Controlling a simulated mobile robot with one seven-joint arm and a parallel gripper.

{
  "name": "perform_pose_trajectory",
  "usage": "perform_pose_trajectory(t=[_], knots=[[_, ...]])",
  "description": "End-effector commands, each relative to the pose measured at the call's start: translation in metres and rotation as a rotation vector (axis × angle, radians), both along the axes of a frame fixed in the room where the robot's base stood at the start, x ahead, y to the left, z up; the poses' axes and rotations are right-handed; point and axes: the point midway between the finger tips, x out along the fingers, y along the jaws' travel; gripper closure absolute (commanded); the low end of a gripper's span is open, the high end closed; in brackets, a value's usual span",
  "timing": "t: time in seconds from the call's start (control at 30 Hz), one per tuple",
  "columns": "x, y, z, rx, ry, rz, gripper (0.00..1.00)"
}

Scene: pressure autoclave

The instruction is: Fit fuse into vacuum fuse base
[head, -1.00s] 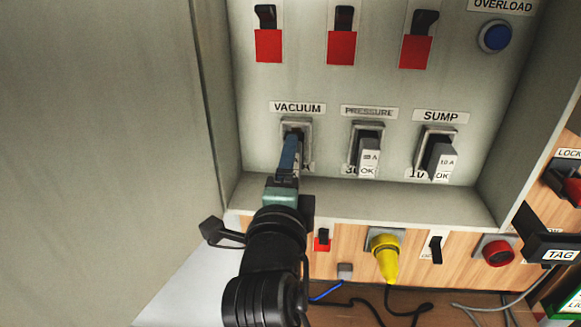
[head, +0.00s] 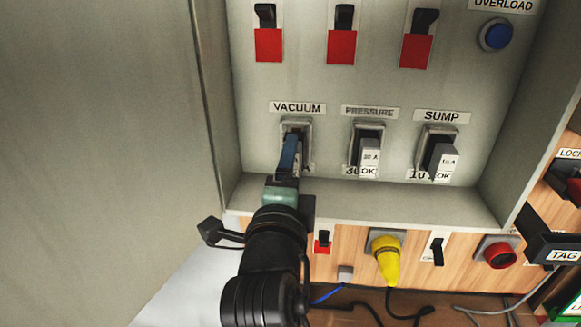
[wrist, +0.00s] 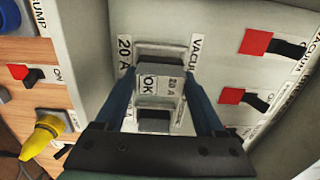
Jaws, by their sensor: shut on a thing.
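The vacuum fuse base (head: 307,128) is a grey-framed socket under the VACUUM label on the panel. My gripper (head: 291,148) is directly in front of it and hides much of it. In the wrist view my gripper's blue fingers (wrist: 163,100) stand on both sides of a grey fuse (wrist: 152,70) labelled OK and 20 A, and are shut on it. The fuse lies in line with the base's frame (wrist: 175,50), at or very near its opening. How deep it sits in the base I cannot tell.
The pressure fuse (head: 369,157) and sump fuse (head: 443,160) stick out of their bases to the right. Red-and-black switches (head: 342,45) are above. A ledge (head: 370,205) runs below, with a yellow plug (head: 386,258) under it. The cabinet's side wall (head: 212,110) is close on the left.

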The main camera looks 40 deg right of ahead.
Motion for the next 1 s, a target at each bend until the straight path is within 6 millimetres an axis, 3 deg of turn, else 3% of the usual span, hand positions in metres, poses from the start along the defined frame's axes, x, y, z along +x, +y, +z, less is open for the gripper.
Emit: perform_pose_trajectory(t=[1.0], knots=[[0.01,-0.011,0.001,-0.001,-0.002,0.0,0.96]])
